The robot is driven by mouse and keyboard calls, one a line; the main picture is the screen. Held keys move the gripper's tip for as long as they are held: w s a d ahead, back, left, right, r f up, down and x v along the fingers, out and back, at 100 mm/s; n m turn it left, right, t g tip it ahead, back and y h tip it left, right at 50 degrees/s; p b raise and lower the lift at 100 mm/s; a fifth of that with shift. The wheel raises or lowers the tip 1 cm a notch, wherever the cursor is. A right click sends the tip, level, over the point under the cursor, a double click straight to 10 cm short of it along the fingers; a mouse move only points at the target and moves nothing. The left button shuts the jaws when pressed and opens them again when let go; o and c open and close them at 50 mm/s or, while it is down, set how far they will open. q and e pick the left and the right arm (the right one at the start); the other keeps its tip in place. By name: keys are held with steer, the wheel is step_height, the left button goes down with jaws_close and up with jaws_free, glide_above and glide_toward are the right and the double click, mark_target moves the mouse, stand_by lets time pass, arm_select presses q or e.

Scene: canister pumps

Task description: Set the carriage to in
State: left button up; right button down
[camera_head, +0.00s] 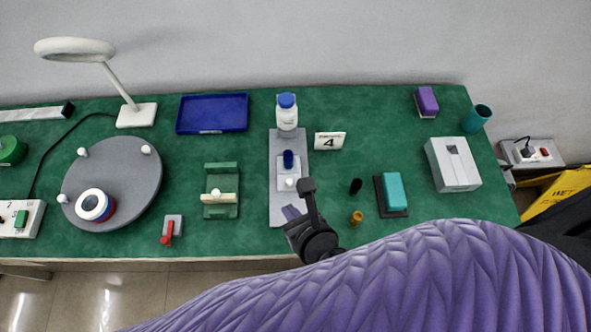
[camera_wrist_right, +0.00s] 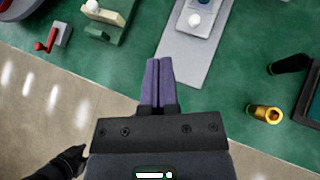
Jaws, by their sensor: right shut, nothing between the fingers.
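A long grey track (camera_head: 277,215) lies on the green table, running away from me. A white carriage plate (camera_head: 282,178) sits about midway along it, with a blue post (camera_head: 288,159) and a white knob (camera_head: 290,183). A white bottle with a blue cap (camera_head: 287,112) stands upright at the track's far end. My right gripper (camera_head: 290,211) is shut and empty, over the near end of the track and in front of the carriage. In the right wrist view its purple fingers (camera_wrist_right: 158,64) are together, with the carriage's white knob (camera_wrist_right: 194,20) ahead. My left gripper is not seen.
A number 4 card (camera_head: 329,141) stands right of the track. A green fixture with a cream bar (camera_head: 220,198) is to its left. A black peg (camera_head: 355,186), a brass piece (camera_head: 356,218) and a teal block (camera_head: 395,190) are to the right.

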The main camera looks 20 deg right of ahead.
mark_target(290, 173)
steer(key=s+d+f+m+g+h, duration=0.1)
steer(key=s+d+m+g+h, duration=0.1)
steer(key=s+d, duration=0.15)
steer(key=b+x, duration=0.1)
steer(key=x, duration=0.2)
steer(key=b+x, duration=0.2)
steer(key=x, duration=0.2)
steer(key=b+x, duration=0.1)
steer(key=x, duration=0.2)
steer(key=shift+a+f+b, duration=0.3)
steer(key=shift+b, duration=0.05)
steer(key=w, duration=0.2)
steer(key=shift+w+r, duration=0.15)
steer(key=shift+w, duration=0.2)
steer(key=shift+w+r, duration=0.1)
steer(key=shift+w, duration=0.5)
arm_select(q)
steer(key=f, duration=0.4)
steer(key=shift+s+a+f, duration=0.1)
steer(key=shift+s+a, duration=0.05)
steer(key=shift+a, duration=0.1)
arm_select(e)
steer(key=shift+d, duration=0.1)
